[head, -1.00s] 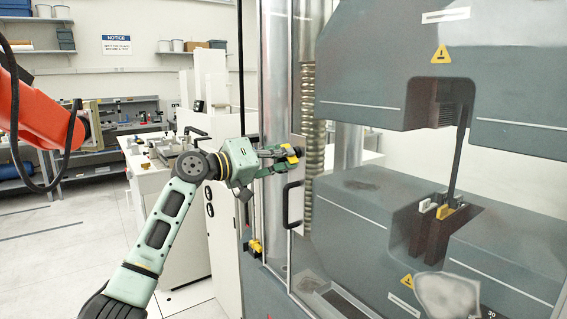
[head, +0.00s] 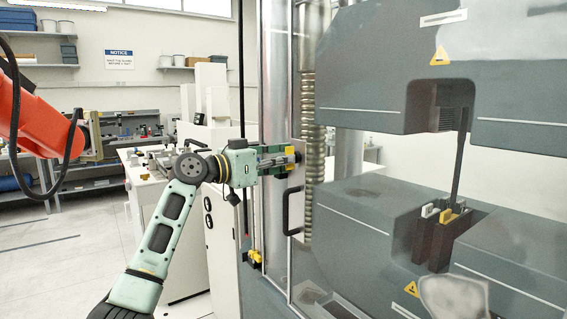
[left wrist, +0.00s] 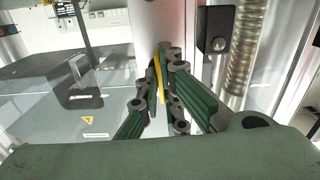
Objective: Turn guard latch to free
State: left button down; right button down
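The guard latch (head: 289,155) shows as a small yellow piece at the edge of the clear guard door, beside the tall metal post. My left gripper (head: 286,158) reaches it from the left, with its fingers around it. In the left wrist view the yellow latch (left wrist: 158,72) is a thin, nearly upright strip between the green fingers (left wrist: 160,88), which look closed on it. The fingers hide part of the latch. My right gripper is not in view.
The door's black handle (head: 290,208) is just below the gripper. The grey testing machine (head: 380,75) fills the right side, with a dark specimen (head: 459,155) between its heads. A yellow-and-black fitting (head: 254,257) sits lower on the frame. An orange arm (head: 35,118) is at far left.

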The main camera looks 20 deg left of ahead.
pick_arm(q)
jog(key=shift+f+m, duration=0.1)
jog(key=shift+m, duration=0.3)
jog(key=c, duration=2)
grip_release()
jog(key=v, duration=1.2)
jog(key=shift+w, duration=0.1)
